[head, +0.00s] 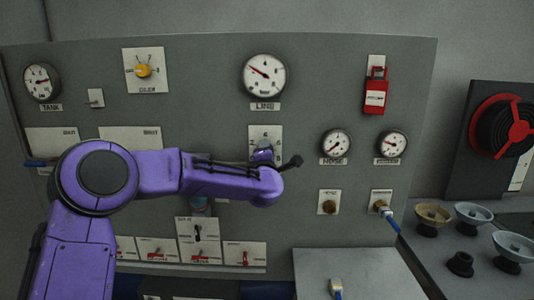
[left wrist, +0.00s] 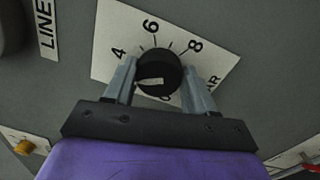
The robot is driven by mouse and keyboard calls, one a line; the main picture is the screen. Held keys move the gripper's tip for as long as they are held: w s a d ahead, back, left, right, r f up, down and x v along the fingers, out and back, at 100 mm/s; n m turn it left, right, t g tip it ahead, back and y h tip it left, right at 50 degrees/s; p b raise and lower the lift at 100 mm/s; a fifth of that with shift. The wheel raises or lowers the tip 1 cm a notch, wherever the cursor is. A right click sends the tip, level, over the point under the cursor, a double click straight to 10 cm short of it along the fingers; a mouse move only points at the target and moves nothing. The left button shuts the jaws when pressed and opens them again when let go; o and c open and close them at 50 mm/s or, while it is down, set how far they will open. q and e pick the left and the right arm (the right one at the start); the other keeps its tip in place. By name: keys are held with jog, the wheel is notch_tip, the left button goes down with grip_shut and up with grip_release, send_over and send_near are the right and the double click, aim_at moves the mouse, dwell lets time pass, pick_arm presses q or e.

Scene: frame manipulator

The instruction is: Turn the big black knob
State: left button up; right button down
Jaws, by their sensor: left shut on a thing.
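The big black knob (left wrist: 158,74) sits on a white numbered plate (left wrist: 125,18) in the left wrist view. A pale pointer mark shows on its face. My left gripper (left wrist: 160,82) has one grey finger on each side of the knob and is shut on it. In the head view the plate (head: 258,131) shows below the LINE gauge, and my purple left arm reaches across the panel to it. There the knob is mostly hidden behind my left gripper (head: 264,152). My right gripper is in neither view.
Switches (head: 198,233) sit below my arm.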

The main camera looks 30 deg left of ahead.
pick_arm(q)
jog(key=shift+s+a+f+m+h+p, duration=0.1)
jog(key=shift+m+h+p, duration=0.2)
jog(key=shift+m+p, duration=3)
jog(key=shift+s+a+f+m+h+p, duration=0.1)
jog(key=shift+m+h+p, duration=0.5)
jog(key=shift+m, duration=5.1)
jog(key=shift+y, duration=0.5)
jog(key=o, duration=1)
jog(key=shift+o, duration=0.2)
jog(key=shift+w, duration=0.1)
